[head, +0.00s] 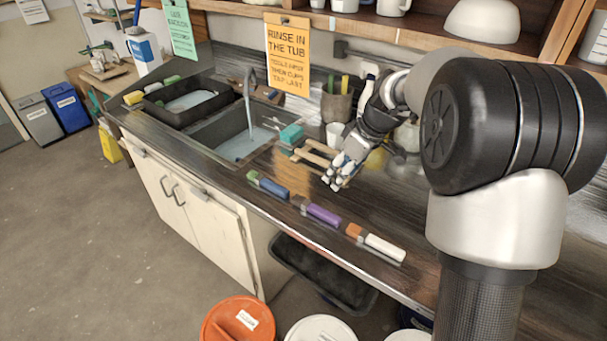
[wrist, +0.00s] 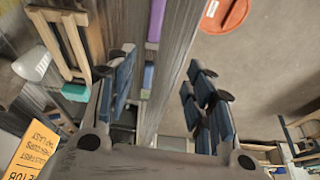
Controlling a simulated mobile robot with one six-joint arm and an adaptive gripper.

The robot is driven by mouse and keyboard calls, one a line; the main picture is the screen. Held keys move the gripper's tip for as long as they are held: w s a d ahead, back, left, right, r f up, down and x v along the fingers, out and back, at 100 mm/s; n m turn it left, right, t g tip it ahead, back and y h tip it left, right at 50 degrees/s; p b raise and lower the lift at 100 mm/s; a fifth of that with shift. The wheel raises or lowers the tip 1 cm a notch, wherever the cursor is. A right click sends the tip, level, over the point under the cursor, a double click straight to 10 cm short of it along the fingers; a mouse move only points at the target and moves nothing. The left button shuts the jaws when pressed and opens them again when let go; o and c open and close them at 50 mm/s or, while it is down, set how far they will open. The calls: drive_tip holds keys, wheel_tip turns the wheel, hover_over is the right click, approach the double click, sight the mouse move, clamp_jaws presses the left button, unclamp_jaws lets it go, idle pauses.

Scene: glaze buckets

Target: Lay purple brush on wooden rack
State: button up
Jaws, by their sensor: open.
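The purple brush (head: 322,214) lies flat along the front edge of the dark counter, between a blue-and-green brush (head: 268,184) and a white-and-brown one (head: 377,243). My gripper (head: 338,184) is open and empty, above the counter between rack and brush. Its spread fingers fill the middle of the wrist view (wrist: 163,75).
A teal block (head: 291,133) is at the rack's left end. The sink (head: 235,140) is left of it. A white cup (head: 335,134) and a brush pot (head: 337,102) stand behind the rack. Buckets, one with an orange lid (head: 237,321), stand on the floor below the counter.

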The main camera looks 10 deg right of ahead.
wheel_tip(320, 180, down, 3)
drive_tip(key=w, duration=0.3)
drive_tip(key=b, duration=0.3)
hover_over(316, 208)
drive_tip(key=s+d, duration=0.1)
drive_tip(key=d, duration=0.1)
drive_tip(key=shift+n, duration=0.4)
drive_tip(key=f, duration=1.1)
drive_tip(key=shift+s+d, duration=0.2)
drive_tip(key=shift+s+a+b+x, duration=0.15)
drive_tip(key=shift+b+x, duration=0.4)
drive_tip(key=shift+x, duration=0.8)
drive_tip(key=shift+s+a+b+x, duration=0.1)
drive_tip(key=shift+b+x, duration=0.4)
drive_tip(key=shift+x, duration=0.8)
drive_tip(key=shift+f, duration=0.15)
clamp_jaws()
